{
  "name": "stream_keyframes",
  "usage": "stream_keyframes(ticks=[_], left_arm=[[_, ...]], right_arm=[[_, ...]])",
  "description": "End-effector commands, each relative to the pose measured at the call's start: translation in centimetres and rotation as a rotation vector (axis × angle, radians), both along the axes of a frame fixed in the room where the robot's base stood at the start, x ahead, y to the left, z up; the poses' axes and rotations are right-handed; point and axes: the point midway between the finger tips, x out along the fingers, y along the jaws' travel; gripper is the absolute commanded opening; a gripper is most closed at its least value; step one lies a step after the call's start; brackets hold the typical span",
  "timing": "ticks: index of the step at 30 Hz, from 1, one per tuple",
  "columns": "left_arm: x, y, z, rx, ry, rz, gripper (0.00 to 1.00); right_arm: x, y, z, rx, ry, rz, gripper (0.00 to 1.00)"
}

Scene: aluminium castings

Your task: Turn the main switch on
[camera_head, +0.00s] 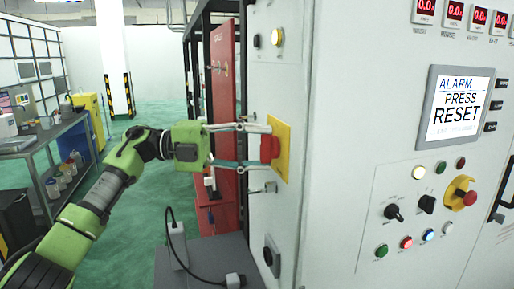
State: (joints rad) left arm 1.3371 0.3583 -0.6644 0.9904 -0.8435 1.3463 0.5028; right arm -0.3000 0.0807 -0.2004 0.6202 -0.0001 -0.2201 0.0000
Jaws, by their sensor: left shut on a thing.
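The main switch (266,149) is a red handle on a yellow plate (283,150), on the narrow left face of the grey control cabinet (345,60). My left gripper (266,147) reaches in from the left, with one finger above and one below the red handle. It is shut on the handle, and the fingers hide part of it. The handle's exact turn angle is hard to tell. My right gripper is not in view.
The cabinet front has a screen reading "ALARM PRESS RESET" (459,106), a red emergency button (467,195) and several knobs and lamps. A black knob (271,256) sits below the switch. A shelf bench (45,150) stands at left; green floor between is open.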

Motion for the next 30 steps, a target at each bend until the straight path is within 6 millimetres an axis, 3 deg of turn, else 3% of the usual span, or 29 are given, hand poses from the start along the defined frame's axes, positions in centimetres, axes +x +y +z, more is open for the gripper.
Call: stream_keyframes(ticks=[9,10,12,23,30], left_arm=[[0.0,0.0,-0.1,0.003,-0.003,0.000,0.23],[0.0,0.0,-0.1,0.003,-0.003,0.000,0.47],[0.0,0.0,-0.1,0.003,-0.002,0.000,0.61],[0.0,0.2,0.0,0.001,-0.001,0.001,0.61],[0.4,3.6,0.0,0.001,0.000,0.005,0.61]], right_arm=[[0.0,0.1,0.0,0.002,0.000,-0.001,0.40],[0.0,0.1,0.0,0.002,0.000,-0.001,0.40],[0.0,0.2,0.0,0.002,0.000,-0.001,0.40],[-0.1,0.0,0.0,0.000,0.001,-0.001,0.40],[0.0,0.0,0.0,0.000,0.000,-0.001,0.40]])
